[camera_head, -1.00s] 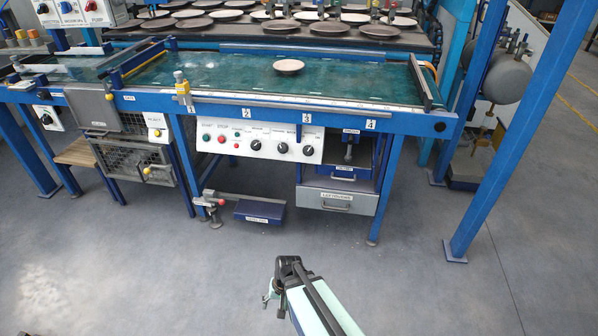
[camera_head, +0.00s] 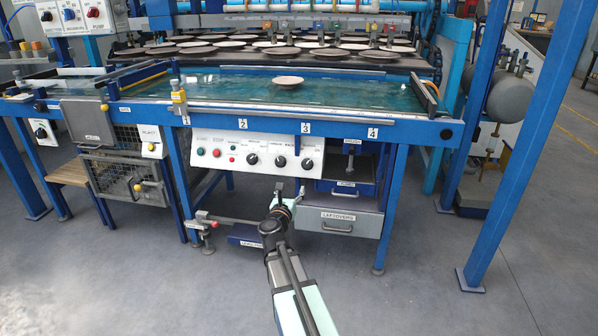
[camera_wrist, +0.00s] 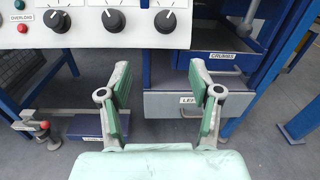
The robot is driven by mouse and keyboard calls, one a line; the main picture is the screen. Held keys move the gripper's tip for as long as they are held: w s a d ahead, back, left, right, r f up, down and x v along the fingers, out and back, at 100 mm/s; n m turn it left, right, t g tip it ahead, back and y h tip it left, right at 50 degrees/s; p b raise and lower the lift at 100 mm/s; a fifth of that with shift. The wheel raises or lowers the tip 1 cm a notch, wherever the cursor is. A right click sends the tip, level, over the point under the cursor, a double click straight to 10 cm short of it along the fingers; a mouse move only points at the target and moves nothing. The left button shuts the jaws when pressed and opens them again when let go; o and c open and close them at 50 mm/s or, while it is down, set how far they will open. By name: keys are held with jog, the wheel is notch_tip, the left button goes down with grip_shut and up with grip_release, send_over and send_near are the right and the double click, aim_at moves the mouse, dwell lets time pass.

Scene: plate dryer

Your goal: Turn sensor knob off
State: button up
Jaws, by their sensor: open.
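A white control panel (camera_head: 232,152) on the front of the blue table carries three black knobs: a left knob (camera_head: 252,159), a middle knob (camera_head: 281,161) and a right knob (camera_head: 307,163). In the wrist view the left knob (camera_wrist: 57,20), middle knob (camera_wrist: 113,19) and right knob (camera_wrist: 165,20) line the top edge, each with a white pointer mark. Their labels are too small or cut off, so I cannot tell which is the sensor knob. My gripper (camera_wrist: 160,85) is open and empty, in front of and below the panel, touching none of the knobs.
Green and red buttons (camera_head: 216,153) sit left of the knobs. A grey leftovers drawer (camera_head: 340,214) and a blue crumbs drawer (camera_head: 346,187) lie below right. Blue table legs flank the panel; open floor lies in front.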

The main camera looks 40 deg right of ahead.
jog(key=m, duration=0.1)
jog(key=b, duration=0.4)
send_near(306, 166)
jog(key=x, duration=0.9)
jog(key=c, duration=1.2)
